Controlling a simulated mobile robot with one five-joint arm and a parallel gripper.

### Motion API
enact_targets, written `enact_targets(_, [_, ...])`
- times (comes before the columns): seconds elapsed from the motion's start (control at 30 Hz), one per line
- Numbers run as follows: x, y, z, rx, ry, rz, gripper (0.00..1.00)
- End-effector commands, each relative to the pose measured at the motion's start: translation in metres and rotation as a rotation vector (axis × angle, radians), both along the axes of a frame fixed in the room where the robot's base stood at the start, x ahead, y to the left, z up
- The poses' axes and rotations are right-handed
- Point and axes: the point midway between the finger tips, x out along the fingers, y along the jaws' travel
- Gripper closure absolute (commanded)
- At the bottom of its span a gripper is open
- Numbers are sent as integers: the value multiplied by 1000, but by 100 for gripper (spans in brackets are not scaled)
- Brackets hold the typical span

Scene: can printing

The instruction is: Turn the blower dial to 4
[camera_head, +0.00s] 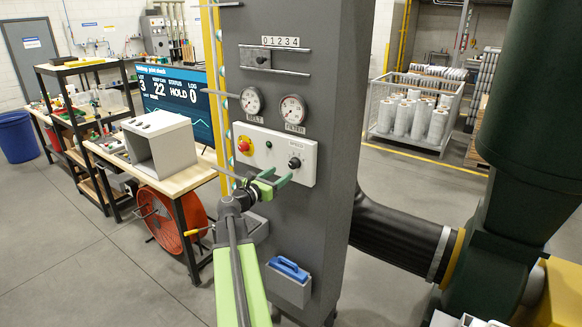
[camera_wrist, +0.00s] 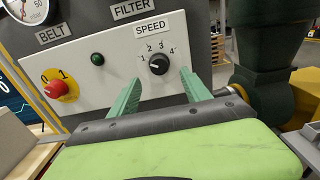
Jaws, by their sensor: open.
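The blower dial is a small black knob (camera_wrist: 159,64) on a white control panel (camera_wrist: 110,85), under a SPEED label, with the numbers 1 to 4 in an arc above it. A pale mark shows on the left part of the knob; its exact setting is too small to tell. The dial also shows in the head view (camera_head: 295,163), at the right of the panel. My gripper (camera_wrist: 160,82) is open, with one green finger at each side below the dial in the wrist view. In the head view my gripper (camera_head: 278,178) is at the panel's lower edge. Nothing is between the fingers.
A red stop button (camera_wrist: 57,89) on a yellow base and a green button (camera_wrist: 97,59) sit left of the dial. Two gauges (camera_head: 292,109) are above the panel. A grey box with a blue-handled item (camera_head: 289,268) is below. A workbench (camera_head: 187,180) stands left.

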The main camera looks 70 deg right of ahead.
Motion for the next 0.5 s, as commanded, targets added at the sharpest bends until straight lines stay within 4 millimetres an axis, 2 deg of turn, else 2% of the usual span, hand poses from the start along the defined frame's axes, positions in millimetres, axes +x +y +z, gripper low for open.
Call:
enact_targets(0.03, [-2,-15,0,0,0,-2,44])
enact_targets(0.2, [-12,-51,0,0,-1,-2,44])
enact_targets(0.33, [-16,-68,0,0,-1,0,44])
enact_targets(0.5, [-19,-75,0,1,-1,2,44])
